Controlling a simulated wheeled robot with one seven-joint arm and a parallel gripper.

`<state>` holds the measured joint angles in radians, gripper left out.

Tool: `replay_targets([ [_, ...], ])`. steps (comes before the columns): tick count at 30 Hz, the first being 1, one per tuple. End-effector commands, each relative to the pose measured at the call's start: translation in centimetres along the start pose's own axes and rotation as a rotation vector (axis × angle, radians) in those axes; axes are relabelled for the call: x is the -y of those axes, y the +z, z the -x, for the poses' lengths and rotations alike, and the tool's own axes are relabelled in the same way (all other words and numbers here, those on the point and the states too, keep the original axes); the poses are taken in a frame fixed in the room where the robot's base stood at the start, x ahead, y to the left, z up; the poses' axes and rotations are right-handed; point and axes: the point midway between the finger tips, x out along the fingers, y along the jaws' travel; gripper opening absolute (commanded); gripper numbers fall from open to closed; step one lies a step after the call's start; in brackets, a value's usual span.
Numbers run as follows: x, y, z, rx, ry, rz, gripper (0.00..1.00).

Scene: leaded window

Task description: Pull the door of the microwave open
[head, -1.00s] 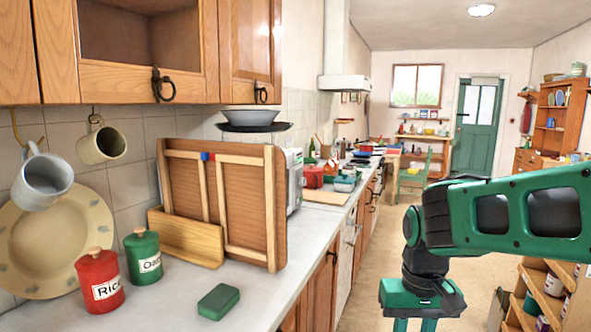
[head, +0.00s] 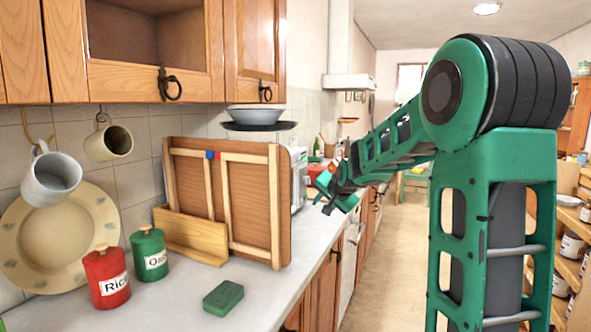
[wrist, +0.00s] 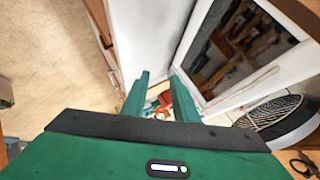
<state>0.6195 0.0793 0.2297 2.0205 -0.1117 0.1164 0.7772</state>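The microwave (head: 299,178) is a white box on the counter, mostly hidden behind a wooden board in the head view; only a narrow white strip shows. In the wrist view its door (wrist: 235,48) fills the upper right, a dark reflective pane in a white frame. My gripper (head: 326,192) is over the counter's front edge, just right of the microwave in the head view. In the wrist view my gripper (wrist: 160,74) has its two green fingers apart with nothing held between them. The right fingertip appears close to the door frame; contact cannot be told.
The wooden board (head: 248,205) leans upright beside the microwave. A red canister (head: 106,279), a green canister (head: 149,253) and a green sponge (head: 223,298) stand on the counter (head: 190,300). Wall cupboards hang above. The floor (head: 392,280) right of the counter is clear.

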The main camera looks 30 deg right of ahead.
Motion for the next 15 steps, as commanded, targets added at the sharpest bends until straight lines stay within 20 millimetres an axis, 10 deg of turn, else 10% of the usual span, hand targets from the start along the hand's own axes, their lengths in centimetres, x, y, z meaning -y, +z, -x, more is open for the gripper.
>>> replay_targets([
  [6, 8.4, -6.6, -5.5, -0.088, -0.316, -0.312, 0.26],
  [15, 12.4, -11.0, -6.8, -0.118, -0.511, -0.511, 0.26],
])
